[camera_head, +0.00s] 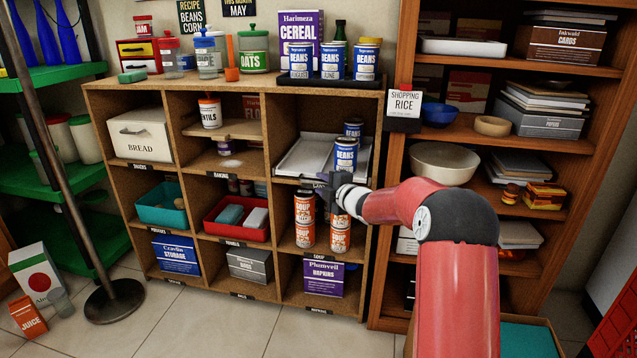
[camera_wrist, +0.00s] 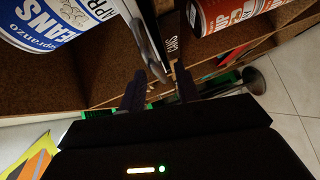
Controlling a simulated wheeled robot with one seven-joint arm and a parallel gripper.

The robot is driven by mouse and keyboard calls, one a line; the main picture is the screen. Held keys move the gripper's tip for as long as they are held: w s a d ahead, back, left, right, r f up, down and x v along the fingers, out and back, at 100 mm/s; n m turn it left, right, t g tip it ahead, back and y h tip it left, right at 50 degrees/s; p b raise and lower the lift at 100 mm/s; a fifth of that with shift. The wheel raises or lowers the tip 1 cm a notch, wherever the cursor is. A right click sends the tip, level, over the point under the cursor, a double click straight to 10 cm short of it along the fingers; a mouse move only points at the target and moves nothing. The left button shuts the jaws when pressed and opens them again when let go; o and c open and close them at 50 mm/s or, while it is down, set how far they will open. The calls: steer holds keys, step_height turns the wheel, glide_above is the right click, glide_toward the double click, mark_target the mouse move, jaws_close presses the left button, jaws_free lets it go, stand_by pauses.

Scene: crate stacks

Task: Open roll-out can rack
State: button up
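The roll-out can rack (camera_head: 303,156) is a pale grey tray in the upper right compartment of the wooden shelf. Blue-and-white beans cans (camera_head: 346,156) stand at its right side. My gripper (camera_head: 338,190) is at the rack's front edge, just below the cans, and partly hides that edge. In the wrist view, the two dark fingers of my gripper (camera_wrist: 160,92) are apart. The rack's grey metal front edge (camera_wrist: 148,42) reaches down between them, beside the CANS label (camera_wrist: 174,38). I cannot tell whether the fingers touch it. A beans can (camera_wrist: 45,22) is close by.
Soup cans (camera_head: 304,220) are stacked in the compartment below, near my gripper. A metal pole base (camera_head: 114,299) stands at left. The floor (camera_head: 215,315) before the shelf is clear.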

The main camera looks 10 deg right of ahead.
steer(key=shift+x, duration=1.2)
jaws_close()
